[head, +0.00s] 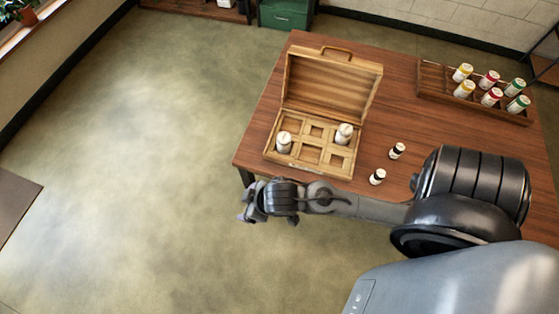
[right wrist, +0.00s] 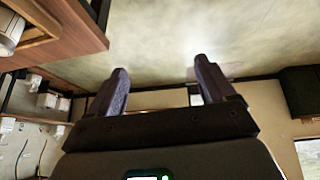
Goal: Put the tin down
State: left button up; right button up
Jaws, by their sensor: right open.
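My right gripper (head: 246,208) is off the front left edge of the table, above the floor. In the right wrist view its two fingers (right wrist: 160,68) are apart with nothing between them. A wooden case (head: 333,78) stands open on the table with compartments in its base. A white tin (head: 284,142) sits in a left compartment and another white tin (head: 344,134) in the back right one. A white thing, cut off by the picture edge, shows in the right wrist view (right wrist: 8,32). Which tin the task means I cannot tell. My left gripper is not seen.
Two small dark-capped bottles (head: 397,151) (head: 377,177) stand on the table (head: 400,110) right of the case, near my right arm. A wooden rack (head: 435,80) with several yellow, red and green cans is at the back right.

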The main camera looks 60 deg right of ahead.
jog(key=s+d+g, duration=0.2)
jog(key=s+d, duration=0.1)
jog(key=s, duration=0.4)
jog(key=shift+s+d, duration=0.25)
jog(key=shift+d, duration=0.05)
jog(key=shift+r, duration=0.15)
